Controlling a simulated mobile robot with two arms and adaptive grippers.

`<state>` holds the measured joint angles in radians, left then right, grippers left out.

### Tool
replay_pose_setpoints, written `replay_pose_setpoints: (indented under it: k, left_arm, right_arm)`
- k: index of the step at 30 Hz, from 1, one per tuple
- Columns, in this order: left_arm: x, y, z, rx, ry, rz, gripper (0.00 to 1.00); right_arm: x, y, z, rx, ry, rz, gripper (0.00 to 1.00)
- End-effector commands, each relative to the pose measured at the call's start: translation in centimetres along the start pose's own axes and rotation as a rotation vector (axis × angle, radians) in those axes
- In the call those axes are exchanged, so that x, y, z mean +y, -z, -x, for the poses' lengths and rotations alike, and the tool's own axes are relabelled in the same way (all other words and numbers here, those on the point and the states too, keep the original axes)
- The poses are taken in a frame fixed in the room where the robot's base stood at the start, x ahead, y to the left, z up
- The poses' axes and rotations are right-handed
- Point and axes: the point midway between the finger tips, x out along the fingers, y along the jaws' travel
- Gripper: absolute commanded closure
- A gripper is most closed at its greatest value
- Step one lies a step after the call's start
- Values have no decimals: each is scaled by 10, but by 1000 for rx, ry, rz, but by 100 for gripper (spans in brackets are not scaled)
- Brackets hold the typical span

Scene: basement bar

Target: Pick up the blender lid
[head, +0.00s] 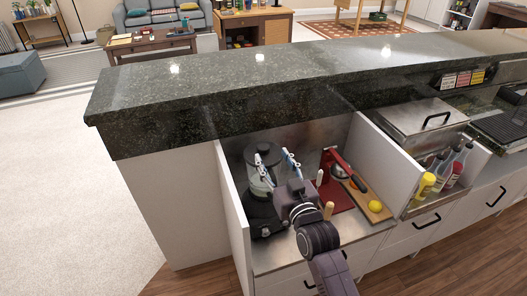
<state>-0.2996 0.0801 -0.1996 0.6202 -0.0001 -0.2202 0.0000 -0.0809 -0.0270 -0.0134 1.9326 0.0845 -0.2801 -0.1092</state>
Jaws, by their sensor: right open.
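The blender stands in the left part of the steel bar recess, with a dark base (262,216) and a clear jar (258,186). The dark blender lid (269,149) sits on top of the jar. My right gripper (272,157) reaches in from the lower right and is open. One finger overlaps the lid in the picture and the other is just to its right. I cannot tell whether either finger touches it. The gripper and wrist hide part of the jar and base. My left gripper is not in view.
A red juicer press (335,180) and a wooden board (361,197) with a yellow lemon (375,206) are right of the blender. White panels flank the recess. A dark stone ledge (250,85) runs behind. Sauce bottles (443,168) stand farther right.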

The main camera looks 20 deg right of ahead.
Motion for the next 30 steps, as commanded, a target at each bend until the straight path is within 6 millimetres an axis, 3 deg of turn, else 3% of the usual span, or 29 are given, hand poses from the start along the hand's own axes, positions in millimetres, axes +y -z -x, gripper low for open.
replay_pose_setpoints:
  k: [18, 27, 30]
  left_arm:
    - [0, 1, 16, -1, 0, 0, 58]
    - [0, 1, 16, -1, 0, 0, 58]
    - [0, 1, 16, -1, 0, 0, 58]
  right_arm:
    - [-4, 0, -70, -3, 0, 0, 52]
    - [-4, 0, -74, -2, 0, 0, 52]
    - [-4, 0, -74, -2, 1, 0, 63]
